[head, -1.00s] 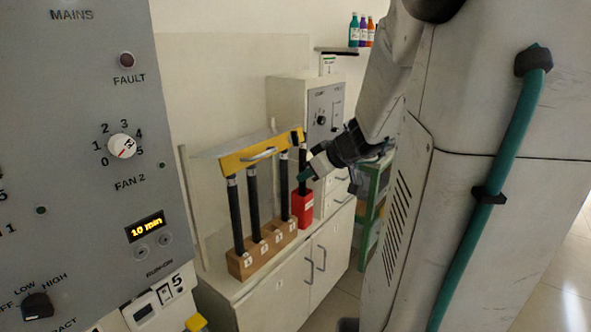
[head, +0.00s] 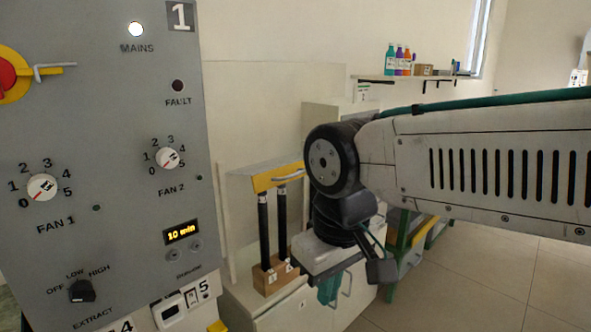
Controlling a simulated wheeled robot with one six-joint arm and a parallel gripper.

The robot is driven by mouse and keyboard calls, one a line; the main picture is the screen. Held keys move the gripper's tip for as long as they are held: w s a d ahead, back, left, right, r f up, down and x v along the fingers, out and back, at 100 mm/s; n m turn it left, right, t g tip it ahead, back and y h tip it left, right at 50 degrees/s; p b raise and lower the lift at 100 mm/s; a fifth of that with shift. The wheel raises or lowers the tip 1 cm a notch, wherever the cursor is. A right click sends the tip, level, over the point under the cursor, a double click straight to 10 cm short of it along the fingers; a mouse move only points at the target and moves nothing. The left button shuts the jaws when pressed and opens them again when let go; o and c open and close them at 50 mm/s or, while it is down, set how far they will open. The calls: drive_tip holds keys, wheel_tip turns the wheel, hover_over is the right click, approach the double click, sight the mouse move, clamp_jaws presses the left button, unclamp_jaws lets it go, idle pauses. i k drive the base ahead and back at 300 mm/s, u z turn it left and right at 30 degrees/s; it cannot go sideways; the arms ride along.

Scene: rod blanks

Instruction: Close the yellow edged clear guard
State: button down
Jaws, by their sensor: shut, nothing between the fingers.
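The front of the rods below the yellow edge is uncovered. My arm hides the guard's right end and the right part of the block. My gripper (head: 328,290) points down, its teal fingertips low in front of the cabinet, right of the block. It is shut and empty, apart from the guard.
A grey control panel (head: 110,130) with knobs fills the left, close by. The white cabinet (head: 255,308) carries the block. A shelf (head: 420,77) with coloured bottles hangs at the back. A green-framed rack (head: 405,230) stands behind my arm. Floor at the right is clear.

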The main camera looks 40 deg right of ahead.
sight(268, 180)
drive_tip(key=z, duration=0.15)
drive_tip(key=k, duration=0.3)
drive_tip(key=u, duration=0.75)
drive_tip(key=i, duration=0.9)
drive_tip(key=z, duration=0.45)
